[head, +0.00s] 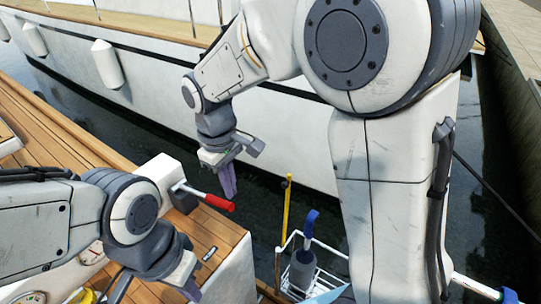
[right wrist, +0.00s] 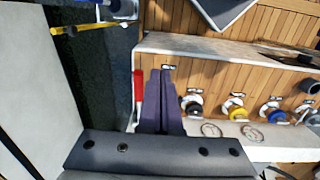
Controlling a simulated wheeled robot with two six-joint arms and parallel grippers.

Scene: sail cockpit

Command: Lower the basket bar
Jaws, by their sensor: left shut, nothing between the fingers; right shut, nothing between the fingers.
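A white wire basket (head: 283,274) stands low beyond the deck's end, partly hidden by my right arm. A yellow bar (head: 286,215) rises upright beside it; a yellow bar also shows at the top left of the right wrist view (right wrist: 82,27). I cannot tell which part is the basket bar. My right gripper (head: 229,182) is shut and empty, pointing down over the water gap, left of and above the bar, apart from it. Its purple fingers show in the right wrist view (right wrist: 163,100). My left gripper (head: 192,292) is shut and empty at the bottom edge, partly cut off.
A red-handled lever (head: 219,202) sticks out from a white box on the wooden deck (head: 95,135), close to both arms. A blue-handled item (head: 311,222) stands in the basket. A white hull with fenders (head: 107,64) lies across the water. Several coloured fittings (right wrist: 233,106) line the cockpit side.

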